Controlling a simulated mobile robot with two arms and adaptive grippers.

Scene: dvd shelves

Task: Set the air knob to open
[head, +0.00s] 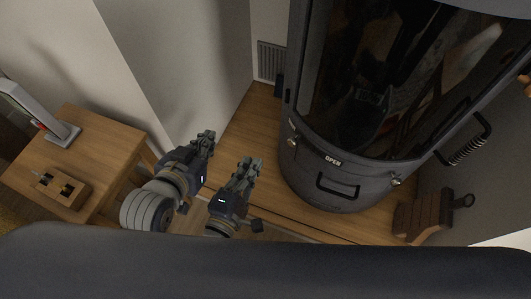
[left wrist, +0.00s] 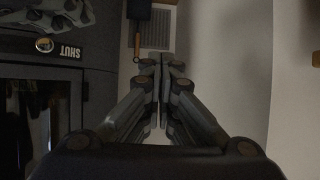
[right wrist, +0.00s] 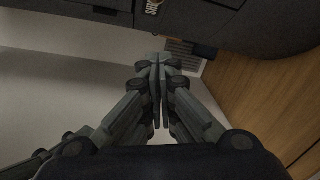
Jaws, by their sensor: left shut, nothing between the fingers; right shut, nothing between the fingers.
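The dark grey round stove (head: 330,135) stands on the wooden floor, with a white OPEN label (head: 333,160) on its front band. Small metal knobs sit on this band, one left of the label (head: 292,142) and one to its right (head: 396,181). In the left wrist view a round metal knob (left wrist: 44,45) is beside an upside-down SHUT label (left wrist: 70,52). The SHUT label is partly cut off in the right wrist view (right wrist: 152,6). I cannot tell which knob is the air knob. My left gripper (head: 207,137) and right gripper (head: 250,163) are shut and empty, left of the stove and apart from it.
A drawer handle (head: 338,187) and a coiled door handle (head: 468,146) stick out from the stove. A wooden side table (head: 93,140) is at the left. A vent (head: 271,60) is in the back wall. A wooden holder (head: 422,216) stands at the right.

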